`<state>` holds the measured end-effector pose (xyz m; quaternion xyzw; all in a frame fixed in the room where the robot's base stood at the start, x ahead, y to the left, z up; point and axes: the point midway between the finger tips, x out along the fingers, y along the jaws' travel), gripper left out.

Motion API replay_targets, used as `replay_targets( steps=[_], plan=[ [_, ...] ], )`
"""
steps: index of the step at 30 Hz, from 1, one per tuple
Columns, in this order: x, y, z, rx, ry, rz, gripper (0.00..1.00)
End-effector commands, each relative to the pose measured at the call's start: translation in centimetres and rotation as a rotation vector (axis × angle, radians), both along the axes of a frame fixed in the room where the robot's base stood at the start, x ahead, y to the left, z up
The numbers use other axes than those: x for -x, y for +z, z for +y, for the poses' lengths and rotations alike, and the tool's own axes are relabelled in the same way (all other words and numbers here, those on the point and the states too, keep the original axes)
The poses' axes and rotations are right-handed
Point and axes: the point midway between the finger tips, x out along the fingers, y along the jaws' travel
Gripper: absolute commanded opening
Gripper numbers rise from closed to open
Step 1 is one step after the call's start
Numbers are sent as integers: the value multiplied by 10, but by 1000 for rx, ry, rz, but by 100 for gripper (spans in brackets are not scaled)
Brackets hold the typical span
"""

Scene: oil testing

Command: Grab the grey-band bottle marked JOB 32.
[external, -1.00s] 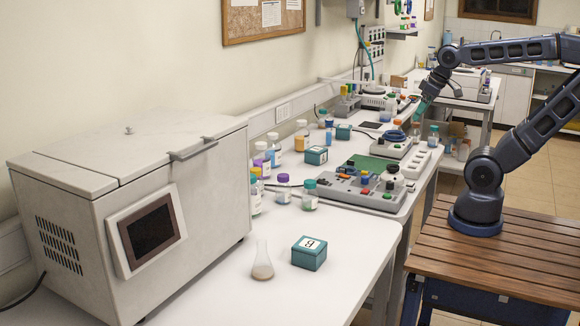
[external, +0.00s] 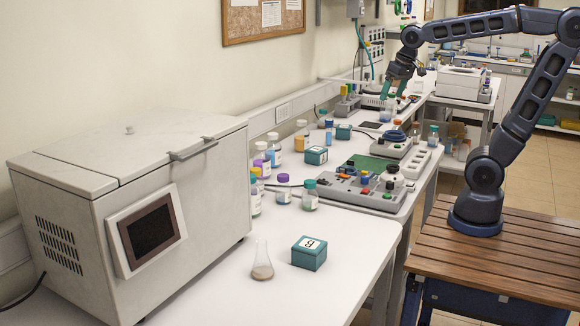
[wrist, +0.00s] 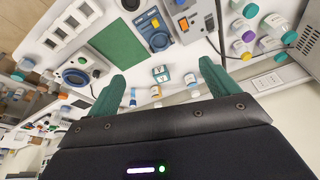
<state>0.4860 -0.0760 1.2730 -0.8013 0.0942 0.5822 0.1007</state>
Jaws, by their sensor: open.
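My gripper (external: 394,94) is open and hangs over the far part of the white bench. In the wrist view my two teal fingers (wrist: 163,73) are spread, with nothing held between them. In the external view, bottles with coloured caps stand along the wall, such as a purple-capped one (external: 283,190) and a green-capped one (external: 310,195). The labels are too small to read, so I cannot tell which bottle is marked JOB 32 or has a grey band.
Teal boxes (external: 309,254) and a flask (external: 262,262) stand on the bench. A control panel (external: 362,190) with knobs sits at its middle. A large pale machine (external: 130,205) fills the near left. The bench front near the flask is mostly clear.

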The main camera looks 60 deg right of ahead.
Motion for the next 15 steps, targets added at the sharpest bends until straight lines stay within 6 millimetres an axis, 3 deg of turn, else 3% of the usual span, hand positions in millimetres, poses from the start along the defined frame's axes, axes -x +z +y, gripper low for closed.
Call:
replay_targets(
  steps=[7, 15],
  plan=[
    [-72, 12, 8, -16, -161, 46, 87],
    [-151, 10, 22, -19, -345, 82, 87]
  ],
)
